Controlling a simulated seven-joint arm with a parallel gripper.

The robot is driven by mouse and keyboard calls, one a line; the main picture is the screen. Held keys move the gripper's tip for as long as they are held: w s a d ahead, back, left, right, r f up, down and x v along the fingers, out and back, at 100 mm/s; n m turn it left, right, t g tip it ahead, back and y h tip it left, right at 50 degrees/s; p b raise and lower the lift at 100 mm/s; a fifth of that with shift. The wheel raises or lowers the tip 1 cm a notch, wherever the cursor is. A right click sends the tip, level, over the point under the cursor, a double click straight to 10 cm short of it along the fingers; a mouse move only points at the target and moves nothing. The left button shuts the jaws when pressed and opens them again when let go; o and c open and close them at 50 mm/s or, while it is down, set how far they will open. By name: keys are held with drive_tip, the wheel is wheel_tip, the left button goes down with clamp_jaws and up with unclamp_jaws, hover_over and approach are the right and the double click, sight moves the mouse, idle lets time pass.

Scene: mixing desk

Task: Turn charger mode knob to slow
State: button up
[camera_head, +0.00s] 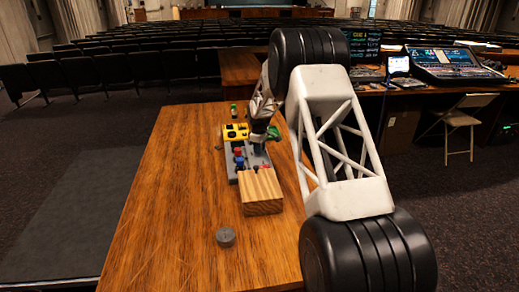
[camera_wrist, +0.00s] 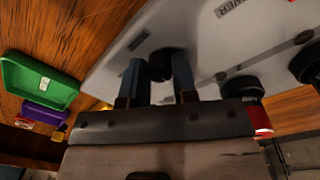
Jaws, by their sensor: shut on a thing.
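A grey panel, the charger, lies on the wooden desk; its bare face shows in the wrist view (camera_wrist: 215,50). In the head view the panel (camera_head: 232,166) is partly covered by my arm and a wooden block. A round black knob (camera_wrist: 160,66) stands on the panel near a small dark label too blurred to read. My gripper (camera_wrist: 157,72) has its two blue fingers on either side of this knob and is shut on it. The knob's pointer and setting cannot be made out. In the head view my gripper (camera_head: 258,143) is over the panel's right side, its fingertips hard to see.
More black knobs (camera_wrist: 242,88) stand right of the held one, near a POWER label. A wooden block (camera_head: 262,192), a yellow box (camera_head: 235,132) and a green tray (camera_wrist: 42,82) are close by. A grey cylinder (camera_head: 225,237) stands on the desk's front part. The desk's left side is clear.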

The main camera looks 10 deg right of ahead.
idle(0.4)
drive_tip(key=o, duration=0.9)
drive_tip(key=shift+r, duration=0.15)
drive_tip(key=shift+s+r, duration=0.15)
drive_tip(key=shift+r, duration=3.6)
drive_tip(key=shift+r, duration=0.1)
